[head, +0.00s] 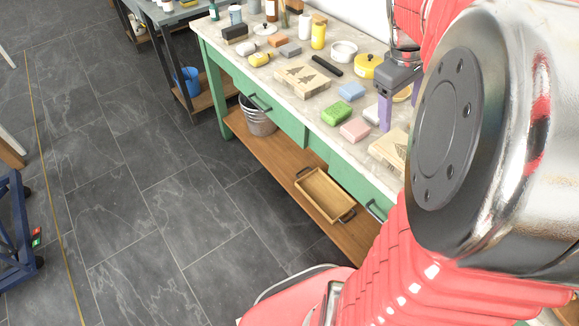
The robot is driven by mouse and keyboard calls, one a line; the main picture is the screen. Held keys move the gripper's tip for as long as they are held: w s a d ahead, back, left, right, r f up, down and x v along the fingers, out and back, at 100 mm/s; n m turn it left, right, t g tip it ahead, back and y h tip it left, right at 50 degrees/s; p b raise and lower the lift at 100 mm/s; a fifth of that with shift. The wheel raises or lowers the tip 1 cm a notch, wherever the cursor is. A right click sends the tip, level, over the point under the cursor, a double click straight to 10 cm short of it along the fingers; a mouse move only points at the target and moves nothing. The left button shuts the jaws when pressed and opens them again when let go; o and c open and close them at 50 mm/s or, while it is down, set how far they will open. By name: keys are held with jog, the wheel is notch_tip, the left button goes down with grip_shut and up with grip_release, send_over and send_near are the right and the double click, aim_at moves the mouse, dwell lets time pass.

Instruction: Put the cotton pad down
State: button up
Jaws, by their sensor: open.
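My gripper (397,110) is over the right part of the green workbench's pale top (325,112). Its purple fingers point down and are apart. A small white piece (371,115), which may be the cotton pad, shows just left of the near finger and is partly hidden by it. I cannot tell whether it touches the finger. The large shiny wrist of my arm hides the bench to the right.
A wooden tray (325,194) and metal bucket (257,117) stand on the lower shelf.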

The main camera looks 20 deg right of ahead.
jog(key=s+a+t+y, duration=0.1)
jog(key=s+a+t, duration=0.1)
jog(key=a, duration=1.3)
jog(key=s+a+m+t+y, duration=0.1)
jog(key=s+a+t+y, duration=0.1)
jog(key=a, duration=1.3)
jog(key=shift+a+f+m+t, duration=0.25)
jog(key=shift+a+m+t, duration=0.05)
jog(key=shift+t, duration=0.5)
jog(key=shift+s, duration=0.1)
jog(key=shift+c, duration=0.5)
